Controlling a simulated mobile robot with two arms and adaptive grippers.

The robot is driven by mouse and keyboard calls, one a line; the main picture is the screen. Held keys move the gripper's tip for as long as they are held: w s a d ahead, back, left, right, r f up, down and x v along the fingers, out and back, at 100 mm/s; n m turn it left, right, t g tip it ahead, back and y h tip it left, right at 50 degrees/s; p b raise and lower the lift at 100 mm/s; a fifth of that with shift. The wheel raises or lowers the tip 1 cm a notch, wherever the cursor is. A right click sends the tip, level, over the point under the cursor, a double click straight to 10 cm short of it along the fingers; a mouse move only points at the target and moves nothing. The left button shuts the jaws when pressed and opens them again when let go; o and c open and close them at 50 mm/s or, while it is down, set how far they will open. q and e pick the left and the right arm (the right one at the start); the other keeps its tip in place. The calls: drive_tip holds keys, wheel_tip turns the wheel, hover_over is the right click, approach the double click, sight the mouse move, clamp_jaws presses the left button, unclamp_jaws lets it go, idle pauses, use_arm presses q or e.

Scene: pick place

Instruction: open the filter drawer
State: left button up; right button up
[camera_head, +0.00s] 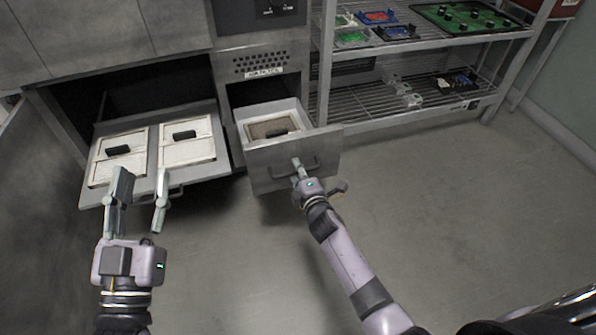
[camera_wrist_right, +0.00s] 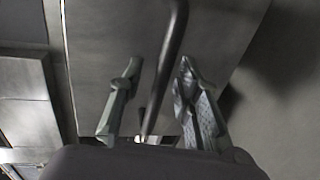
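A narrow grey drawer (camera_head: 262,168) stands pulled out of the cabinet. Inside it is a pale tray with a brown mesh-like filter (camera_head: 268,129) bearing a black grip. A bar handle (camera_head: 311,164) crosses the drawer front. My right gripper (camera_head: 300,172) is at this handle. In the right wrist view the handle bar (camera_wrist_right: 170,55) runs between the two fingers (camera_wrist_right: 158,100), which stand apart with gaps beside the bar. My left gripper (camera_head: 140,200) is open and empty, in front of the wide drawer on the left.
The wide drawer (camera_head: 185,192) is also out and carries two white panels (camera_head: 118,156) with black grips. A metal shelf rack (camera_head: 425,44) with coloured trays and small parts stands at the back right. The floor (camera_head: 440,200) on the right is clear.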

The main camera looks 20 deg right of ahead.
drive_tip(key=v, duration=1.2)
idle(0.3)
